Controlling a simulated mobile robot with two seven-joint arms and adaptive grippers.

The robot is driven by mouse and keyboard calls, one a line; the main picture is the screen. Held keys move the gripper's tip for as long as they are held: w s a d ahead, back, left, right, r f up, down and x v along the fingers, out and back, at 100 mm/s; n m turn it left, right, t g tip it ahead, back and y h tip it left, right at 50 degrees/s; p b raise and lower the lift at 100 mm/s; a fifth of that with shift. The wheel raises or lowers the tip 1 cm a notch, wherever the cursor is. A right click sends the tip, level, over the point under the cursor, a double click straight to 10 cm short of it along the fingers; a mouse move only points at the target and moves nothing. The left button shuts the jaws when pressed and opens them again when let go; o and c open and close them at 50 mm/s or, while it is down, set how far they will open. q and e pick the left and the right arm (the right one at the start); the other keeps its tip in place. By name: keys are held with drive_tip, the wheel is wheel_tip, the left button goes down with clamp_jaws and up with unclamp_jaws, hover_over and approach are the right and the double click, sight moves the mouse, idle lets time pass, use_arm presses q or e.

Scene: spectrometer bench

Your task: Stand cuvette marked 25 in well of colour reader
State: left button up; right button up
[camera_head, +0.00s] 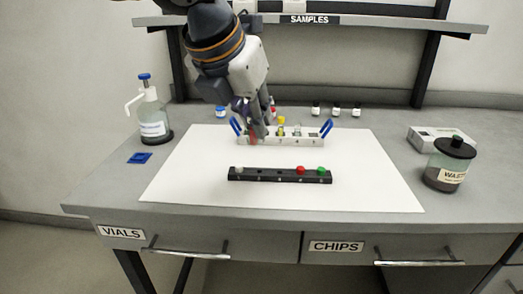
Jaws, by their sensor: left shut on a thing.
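My left gripper (257,133) reaches down from the top to the left part of a white rack with blue handles (312,140). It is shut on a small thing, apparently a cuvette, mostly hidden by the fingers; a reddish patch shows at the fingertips. I cannot read a 25 on it or tell whether it is still seated in the rack. Other small vessels, one with a yellow top (281,131), stand in the rack. A pale box (437,138) at the right may be the colour reader; its well is not clear. My right gripper is not in view.
A black numbered strip (258,175) with white, red and green pieces lies on the white mat (372,185). A pump bottle (153,122) and blue piece (140,158) are left. A waste jar (447,170) is right. Small dark-capped bottles (336,109) stand behind.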

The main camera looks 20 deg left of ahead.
use_arm(q)
drive_tip(key=shift+n, duration=0.4)
drive_tip(key=w+f, duration=0.3)
drive_tip(key=w, duration=0.1)
drive_tip(key=w+a+f, duration=0.1)
drive_tip(key=w+f, duration=0.2)
drive_tip(key=w, duration=0.1)
drive_tip(key=w+a+f, duration=0.1)
drive_tip(key=w+f, duration=0.2)
drive_tip(key=w, duration=0.2)
drive_tip(key=shift+a+f+b, duration=0.1)
drive_tip(key=shift+a+b, duration=0.05)
drive_tip(key=shift+b, duration=0.2)
drive_tip(key=f, duration=0.2)
drive_tip(key=shift+w+f, duration=0.35)
drive_tip(key=shift+f, duration=0.3)
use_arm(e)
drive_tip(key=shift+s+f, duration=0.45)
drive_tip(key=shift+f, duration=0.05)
use_arm(q)
drive_tip(key=o, duration=0.8)
drive_tip(key=shift+f, duration=0.1)
